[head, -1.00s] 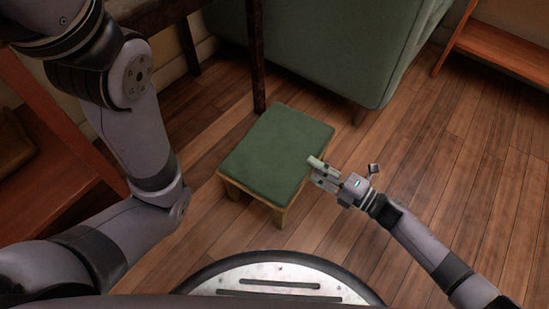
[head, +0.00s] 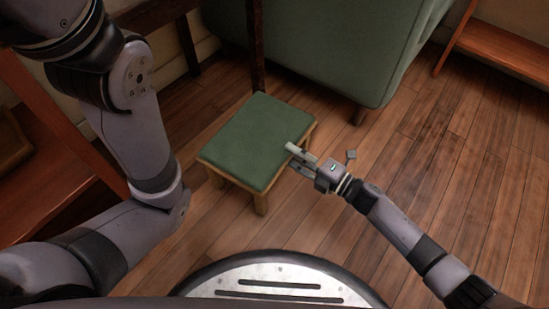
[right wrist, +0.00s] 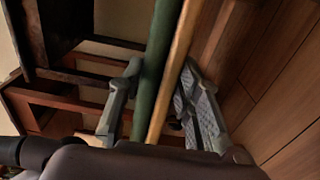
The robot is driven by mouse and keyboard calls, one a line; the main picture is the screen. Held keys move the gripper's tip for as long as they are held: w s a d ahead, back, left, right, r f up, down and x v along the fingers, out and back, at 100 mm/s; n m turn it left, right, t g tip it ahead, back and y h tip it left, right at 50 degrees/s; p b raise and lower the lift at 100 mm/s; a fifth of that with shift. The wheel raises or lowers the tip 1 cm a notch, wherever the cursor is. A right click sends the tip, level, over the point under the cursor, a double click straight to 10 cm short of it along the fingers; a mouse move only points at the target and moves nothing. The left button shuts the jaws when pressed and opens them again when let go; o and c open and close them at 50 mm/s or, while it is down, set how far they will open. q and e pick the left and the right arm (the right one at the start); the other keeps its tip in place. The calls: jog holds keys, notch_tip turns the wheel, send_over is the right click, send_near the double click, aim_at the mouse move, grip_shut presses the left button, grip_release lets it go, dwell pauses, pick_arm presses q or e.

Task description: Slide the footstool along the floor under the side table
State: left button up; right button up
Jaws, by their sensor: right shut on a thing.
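The footstool (head: 248,145) has a green padded top and a light wooden frame and legs. It stands on the floor in the middle of the head view. My right gripper (head: 293,158) is shut on its right edge. In the right wrist view the fingers (right wrist: 160,95) lie on either side of the green and wooden edge of the footstool (right wrist: 153,70). The dark side table (head: 150,12) shows only partly at the top left. One of its legs (head: 256,45) stands just behind the footstool. My left gripper is out of view; only its arm shows.
A green sofa (head: 330,45) stands behind, its foot near the footstool's far right. A reddish wooden shelf (head: 500,45) is at the top right, and another wooden unit (head: 60,165) is at the left. The plank floor (head: 440,170) is clear on the right.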

jog(key=shift+a, duration=0.1)
jog(key=b, duration=0.2)
send_near(253, 131)
jog(key=shift+w+a+f, duration=0.5)
jog(key=shift+w+a, duration=0.15)
jog(key=shift+w, duration=0.15)
jog(key=shift+w+a+f, duration=0.5)
jog(key=shift+w+a, duration=0.15)
jog(key=shift+w, duration=0.15)
jog(key=shift+b+x, duration=1.35)
jog(key=shift+x, duration=2.15)
jog(key=shift+a, duration=0.1)
